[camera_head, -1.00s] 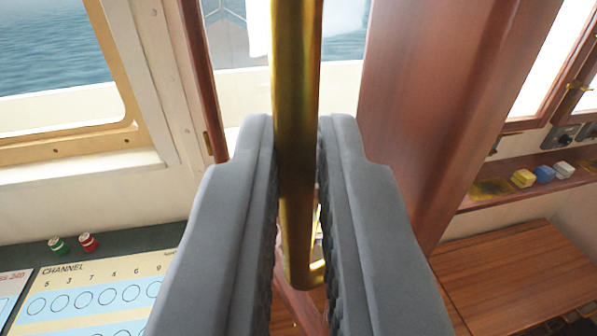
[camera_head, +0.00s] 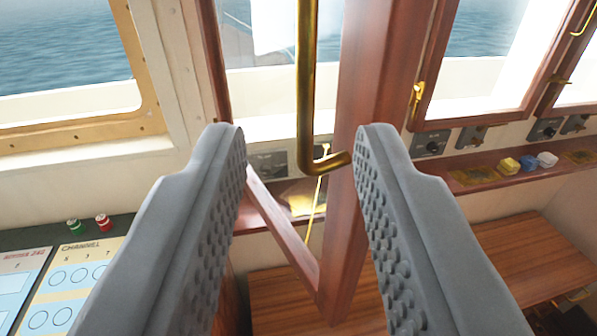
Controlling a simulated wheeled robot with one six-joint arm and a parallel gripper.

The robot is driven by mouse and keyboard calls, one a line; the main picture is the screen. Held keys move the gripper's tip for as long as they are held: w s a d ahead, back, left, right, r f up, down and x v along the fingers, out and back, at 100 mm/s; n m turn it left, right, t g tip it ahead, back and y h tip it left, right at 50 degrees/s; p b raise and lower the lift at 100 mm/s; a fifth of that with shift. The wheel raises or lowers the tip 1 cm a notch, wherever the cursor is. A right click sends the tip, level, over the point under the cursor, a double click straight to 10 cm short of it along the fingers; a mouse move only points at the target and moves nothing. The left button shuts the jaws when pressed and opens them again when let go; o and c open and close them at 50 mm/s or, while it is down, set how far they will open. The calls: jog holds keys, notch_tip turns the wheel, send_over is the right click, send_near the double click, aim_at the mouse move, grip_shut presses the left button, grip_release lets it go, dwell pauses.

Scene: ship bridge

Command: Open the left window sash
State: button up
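The left window sash (camera_head: 375,120) is a reddish-brown wooden frame. It stands swung inward at an angle, its lower corner jutting towards me and its bottom rail (camera_head: 283,225) running back to the left. A brass bar handle (camera_head: 305,90) runs down along its stile and bends right into the wood at its lower end. My gripper (camera_head: 300,135) is open, with its two grey ridged fingers spread wide. The handle shows in the gap between the fingertips, beyond them, and neither finger visibly touches it. The upper end of the handle is out of view.
A thin brass rod (camera_head: 316,205) shows behind the sash. Another wooden-framed window (camera_head: 480,120) with a brass catch is at right. A shelf with small coloured blocks (camera_head: 510,165) and a wooden surface (camera_head: 500,255) lie below. A control panel (camera_head: 75,285) is at lower left.

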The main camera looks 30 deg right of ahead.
jog(key=v, duration=0.8)
jog(key=shift+s, duration=0.25)
jog(key=shift+a, duration=0.2)
